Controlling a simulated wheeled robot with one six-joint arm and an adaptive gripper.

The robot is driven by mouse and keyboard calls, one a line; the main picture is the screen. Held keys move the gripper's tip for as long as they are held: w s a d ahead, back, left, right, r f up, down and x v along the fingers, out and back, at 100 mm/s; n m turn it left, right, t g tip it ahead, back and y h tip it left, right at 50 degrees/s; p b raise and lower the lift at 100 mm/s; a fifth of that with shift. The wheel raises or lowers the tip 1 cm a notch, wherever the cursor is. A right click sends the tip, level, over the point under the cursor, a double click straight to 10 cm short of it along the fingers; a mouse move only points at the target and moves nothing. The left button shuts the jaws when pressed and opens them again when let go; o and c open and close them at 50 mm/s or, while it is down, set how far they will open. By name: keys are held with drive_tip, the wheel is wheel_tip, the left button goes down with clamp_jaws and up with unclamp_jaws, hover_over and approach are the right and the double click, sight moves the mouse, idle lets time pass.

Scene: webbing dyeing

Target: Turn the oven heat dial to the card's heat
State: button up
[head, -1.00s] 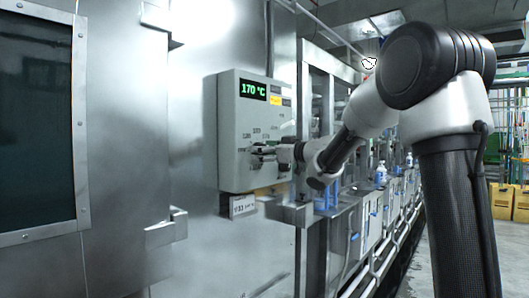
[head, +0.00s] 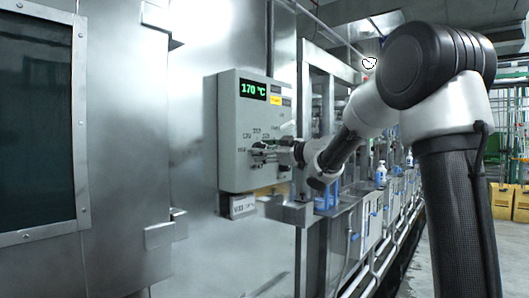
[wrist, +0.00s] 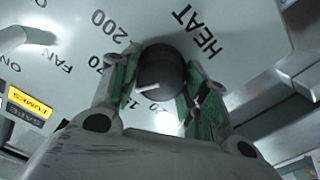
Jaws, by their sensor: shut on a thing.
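The oven heat dial (wrist: 160,68) is a dark round knob with a pale pointer mark, under the word HEAT in the wrist view. My gripper (wrist: 158,82) is shut on it, with one green-padded finger on each side. In the head view my gripper (head: 264,151) reaches the lower front of the grey control box (head: 233,135) and hides the dial. The green display (head: 253,90) reads 170 °C. Printed numbers ring the dial; 200 is clear, others are partly covered by the fingers.
A pale switch (wrist: 22,38) is by the FAN lettering in the wrist view. A steel oven door with a dark window (head: 35,120) stands left. Metal troughs with bottles (head: 380,174) run back at right.

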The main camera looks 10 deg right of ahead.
drive_tip(key=n, duration=0.5)
drive_tip(key=shift+n, duration=0.3)
idle(0.4)
drive_tip(key=o, duration=1)
drive_tip(key=shift+s, duration=0.1)
drive_tip(key=v, duration=1.2)
